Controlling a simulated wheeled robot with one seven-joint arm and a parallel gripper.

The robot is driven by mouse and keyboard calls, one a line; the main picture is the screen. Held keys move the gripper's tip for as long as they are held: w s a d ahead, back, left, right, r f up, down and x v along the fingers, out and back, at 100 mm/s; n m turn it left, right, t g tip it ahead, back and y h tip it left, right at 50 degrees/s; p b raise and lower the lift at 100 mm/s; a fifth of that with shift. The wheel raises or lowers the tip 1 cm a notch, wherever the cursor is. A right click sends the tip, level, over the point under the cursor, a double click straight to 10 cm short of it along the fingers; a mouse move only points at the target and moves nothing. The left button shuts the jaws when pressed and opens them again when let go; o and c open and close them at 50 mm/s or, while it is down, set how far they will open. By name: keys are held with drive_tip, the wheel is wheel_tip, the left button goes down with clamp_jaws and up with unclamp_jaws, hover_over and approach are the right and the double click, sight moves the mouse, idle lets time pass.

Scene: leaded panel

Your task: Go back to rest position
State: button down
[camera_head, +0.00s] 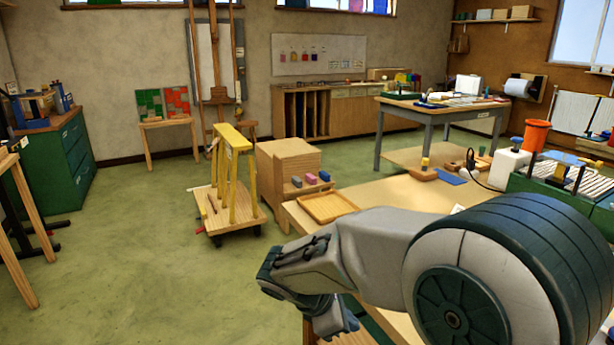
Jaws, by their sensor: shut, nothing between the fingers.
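My arm reaches in from the lower right, grey with dark green joints, and is bent over the near workbench. My gripper (340,324) is tucked low under the wrist, near the bottom edge of the view. It is partly hidden by my arm, and its fingers are small and hard to make out. It is shut, with nothing held.
The wooden workbench (400,194) carries a shallow wooden tray (327,207) at its left end. A white container (509,168) and an orange cup (536,135) stand at the right. A yellow trestle on a cart (232,180) stands beyond; green floor (130,260) is clear at left.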

drive_tip(key=s+d+r+m+y+p, duration=0.2)
drive_tip(key=s+d+r+m+y, duration=0.1)
drive_tip(key=s+m, duration=0.4)
drive_tip(key=s+d+r+m+y+p, duration=0.3)
drive_tip(key=s+r+m, duration=0.3)
drive_tip(key=m, duration=0.5)
drive_tip(key=shift+s+d+m+y, duration=0.25)
drive_tip(key=shift+s+m+y, duration=0.15)
drive_tip(key=shift+y, duration=0.2)
